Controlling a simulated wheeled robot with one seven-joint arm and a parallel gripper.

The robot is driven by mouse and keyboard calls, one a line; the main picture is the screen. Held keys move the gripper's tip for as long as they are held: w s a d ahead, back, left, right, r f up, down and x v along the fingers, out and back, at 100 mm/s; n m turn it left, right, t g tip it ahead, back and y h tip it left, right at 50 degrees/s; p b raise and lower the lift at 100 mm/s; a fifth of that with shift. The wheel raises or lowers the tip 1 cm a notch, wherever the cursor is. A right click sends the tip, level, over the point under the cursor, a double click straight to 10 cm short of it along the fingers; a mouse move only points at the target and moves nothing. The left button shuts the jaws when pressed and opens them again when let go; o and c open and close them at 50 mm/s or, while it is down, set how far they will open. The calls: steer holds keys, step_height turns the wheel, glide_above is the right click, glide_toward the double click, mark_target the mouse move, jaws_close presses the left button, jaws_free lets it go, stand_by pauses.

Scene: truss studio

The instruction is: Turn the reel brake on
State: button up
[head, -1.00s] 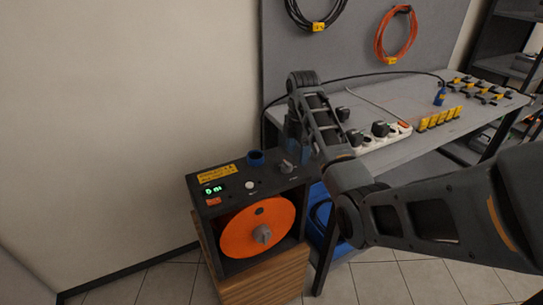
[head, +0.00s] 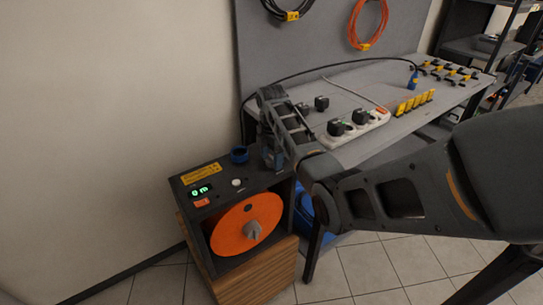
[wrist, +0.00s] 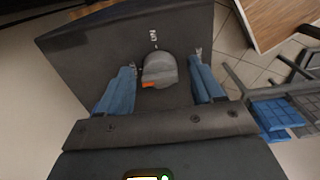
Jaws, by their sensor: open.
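The reel unit is a dark box (head: 213,214) with an orange reel disc (head: 246,228) on its front. On its top are a green lit display (head: 201,191), a white button (head: 237,182) and a blue ring (head: 239,155). My gripper (head: 272,158) is over the right end of the top and hides the knob there in the head view. In the wrist view a grey rounded knob (wrist: 160,68) with an orange mark sits between the blue fingers of my gripper (wrist: 163,62). The fingers are open, with a gap on each side of it.
The unit stands on a wooden block (head: 260,275) beside a grey workbench (head: 370,92). On the bench are a power strip (head: 357,124), yellow clips (head: 414,103) and a cable. A plain wall is at the left. Tiled floor is free at the front.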

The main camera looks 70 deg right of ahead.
steer(key=shift+c, duration=0.3)
steer(key=c, duration=1)
steer(key=shift+m, duration=0.3)
steer(key=m, duration=0.3)
steer(key=shift+m, duration=0.3)
steer(key=m, duration=0.4)
steer(key=shift+m, duration=0.3)
steer(key=m, duration=0.4)
steer(key=shift+m, duration=2.5)
